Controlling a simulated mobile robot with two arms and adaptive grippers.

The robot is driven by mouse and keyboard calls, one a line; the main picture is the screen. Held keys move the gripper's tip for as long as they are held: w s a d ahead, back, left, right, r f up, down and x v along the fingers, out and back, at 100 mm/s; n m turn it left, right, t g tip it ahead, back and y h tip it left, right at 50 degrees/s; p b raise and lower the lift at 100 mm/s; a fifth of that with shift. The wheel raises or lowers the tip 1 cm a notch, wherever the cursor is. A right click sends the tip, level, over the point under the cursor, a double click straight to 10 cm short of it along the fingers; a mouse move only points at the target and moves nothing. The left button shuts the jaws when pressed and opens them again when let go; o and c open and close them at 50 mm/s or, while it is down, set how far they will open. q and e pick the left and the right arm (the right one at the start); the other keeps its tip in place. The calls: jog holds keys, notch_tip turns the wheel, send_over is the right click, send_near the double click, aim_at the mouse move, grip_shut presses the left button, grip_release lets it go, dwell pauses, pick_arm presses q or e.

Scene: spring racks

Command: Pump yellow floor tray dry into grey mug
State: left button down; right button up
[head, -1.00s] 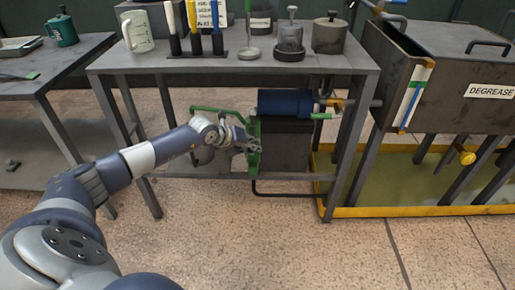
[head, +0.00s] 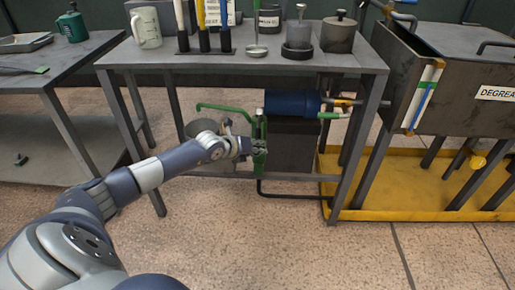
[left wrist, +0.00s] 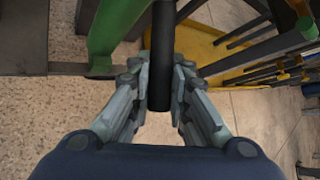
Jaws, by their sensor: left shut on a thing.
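The yellow floor tray (head: 400,215) lies under the degreaser tank at the right; its floor looks bare yellow with no liquid showing. A green hand pump (head: 260,150) with a blue cylinder (head: 292,103) stands at the bench's lower level. A black hose (head: 290,195) runs from it toward the tray. My left gripper (head: 246,146) is at the pump; in the left wrist view (left wrist: 173,95) its fingers are shut around a black handle grip (left wrist: 162,50). A grey round vessel (head: 200,129), perhaps the mug, is partly hidden behind my arm. My right gripper is out of view.
The bench top holds a pale mug (head: 146,27), coloured upright tools (head: 201,25) and grey pots (head: 338,36). The degreaser tank (head: 450,105) stands on legs over the tray. A side table (head: 70,55) is at the left. The front floor is clear.

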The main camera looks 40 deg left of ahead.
pick_arm(q)
jog(key=c, duration=1.5)
grip_release()
jog(key=shift+a+f, duration=0.1)
jog(key=shift+f, duration=0.1)
jog(key=shift+r, duration=0.1)
jog(key=shift+v, duration=6)
